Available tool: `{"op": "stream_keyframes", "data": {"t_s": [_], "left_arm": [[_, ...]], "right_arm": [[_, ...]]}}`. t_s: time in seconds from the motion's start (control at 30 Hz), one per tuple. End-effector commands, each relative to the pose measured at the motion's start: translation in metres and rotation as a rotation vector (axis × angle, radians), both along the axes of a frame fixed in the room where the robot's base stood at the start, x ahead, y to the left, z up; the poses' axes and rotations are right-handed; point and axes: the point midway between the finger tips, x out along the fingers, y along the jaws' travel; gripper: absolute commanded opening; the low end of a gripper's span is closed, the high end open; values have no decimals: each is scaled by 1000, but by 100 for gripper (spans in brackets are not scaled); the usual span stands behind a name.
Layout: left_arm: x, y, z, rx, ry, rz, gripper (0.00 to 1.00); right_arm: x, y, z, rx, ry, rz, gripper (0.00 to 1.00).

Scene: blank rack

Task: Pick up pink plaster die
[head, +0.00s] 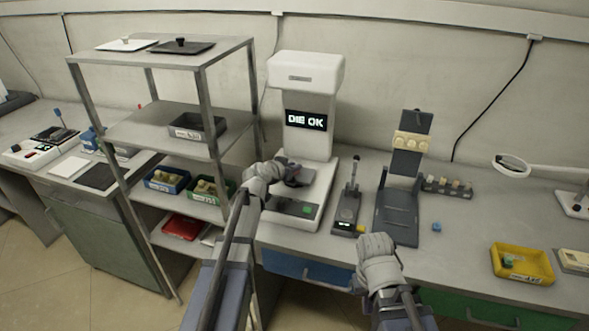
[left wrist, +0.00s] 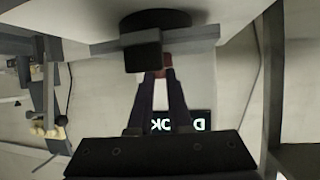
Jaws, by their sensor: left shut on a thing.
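My left gripper (head: 297,174) reaches into the white testing machine (head: 306,75), over its base and below its head. In the left wrist view its two dark fingers (left wrist: 160,80) are shut on a small pinkish-red piece, the pink plaster die (left wrist: 165,62), seen only in part. A dark block and round disc of the machine (left wrist: 155,20) partly cover it. In the head view the die is hidden at the gripper. The machine's screen (head: 306,120) reads "DIE OK". My right gripper (head: 375,245) is in front of the bench, and its fingertips cannot be made out.
A metal rack (head: 150,128) with trays and bins stands close left. A small lever device (head: 347,205) and a dark stand (head: 398,210) are right of the machine. A blue cube (head: 436,227) and a yellow bin (head: 497,262) lie farther right.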

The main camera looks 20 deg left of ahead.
Motion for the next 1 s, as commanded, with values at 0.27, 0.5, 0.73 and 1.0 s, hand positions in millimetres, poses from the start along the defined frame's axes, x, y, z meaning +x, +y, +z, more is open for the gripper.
{"op": "stream_keyframes", "data": {"t_s": [0.27,0.5,0.73,1.0], "left_arm": [[-1,0,14,1,3,-2,0],[0,0,47,0,1,-1,0],[0,0,83,0,1,-1,0],[0,0,101,0,0,0,0]], "right_arm": [[0,0,15,0,0,0,0],[0,0,47,0,0,0,0],[0,0,84,0,0,-1,0],[0,0,101,0,0,0,0]]}}
